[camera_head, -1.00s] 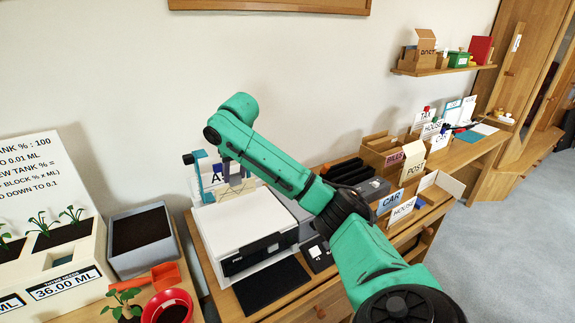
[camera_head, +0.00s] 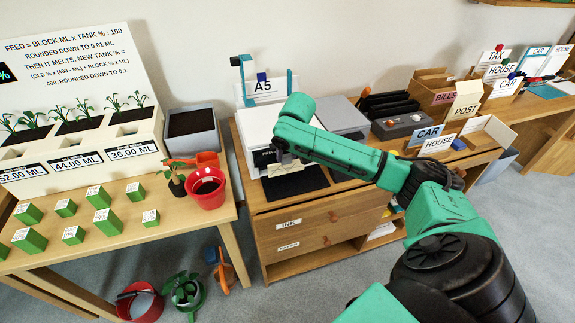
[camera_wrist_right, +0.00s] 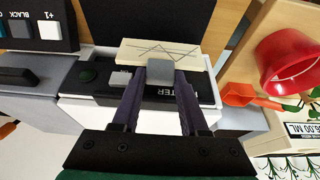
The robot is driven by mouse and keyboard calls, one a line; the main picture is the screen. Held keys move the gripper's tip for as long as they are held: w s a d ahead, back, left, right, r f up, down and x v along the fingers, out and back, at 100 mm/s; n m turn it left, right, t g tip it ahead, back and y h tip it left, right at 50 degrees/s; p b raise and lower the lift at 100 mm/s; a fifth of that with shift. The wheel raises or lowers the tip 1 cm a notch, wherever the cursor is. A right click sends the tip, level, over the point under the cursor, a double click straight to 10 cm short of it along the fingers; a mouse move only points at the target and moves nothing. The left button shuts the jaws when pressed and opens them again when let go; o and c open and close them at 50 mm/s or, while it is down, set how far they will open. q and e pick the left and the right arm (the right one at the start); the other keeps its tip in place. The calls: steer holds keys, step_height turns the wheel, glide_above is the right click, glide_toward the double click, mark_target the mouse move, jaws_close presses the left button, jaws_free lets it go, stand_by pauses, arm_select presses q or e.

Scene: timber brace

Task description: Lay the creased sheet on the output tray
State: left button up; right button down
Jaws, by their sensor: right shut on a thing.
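The creased sheet (camera_wrist_right: 135,50) is a small cream piece with dark zigzag lines. In the head view the sheet (camera_head: 287,181) hangs over the black output tray (camera_head: 312,182) at the front of the white printer (camera_head: 258,128). My right gripper (camera_head: 284,157) is shut on the sheet, just in front of the printer's front edge. In the wrist view the right gripper's (camera_wrist_right: 160,80) dark fingers close at a grey block on the sheet's edge. The flat black tray (camera_wrist_right: 145,18) shows past the sheet. I cannot tell whether the sheet touches the tray. My left gripper is out of view.
An A5 sign (camera_head: 263,87) stands at the printer's back. A red pot (camera_head: 206,190) and planter table stand on the left. Dark trays and a grey box (camera_head: 400,124) stand to the right, with CAR and HOUSE signs (camera_head: 437,143) beyond.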

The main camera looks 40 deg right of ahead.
mark_target(287, 165)
step_height(287, 165, down, 4)
steer(key=shift+f, duration=0.25)
steer(key=shift+f, duration=0.15)
steer(key=shift+c, duration=2.2)
jaws_free()
steer(key=v, duration=1.2)
steer(key=shift+w+a, duration=0.1)
steer(key=shift+w, duration=0.05)
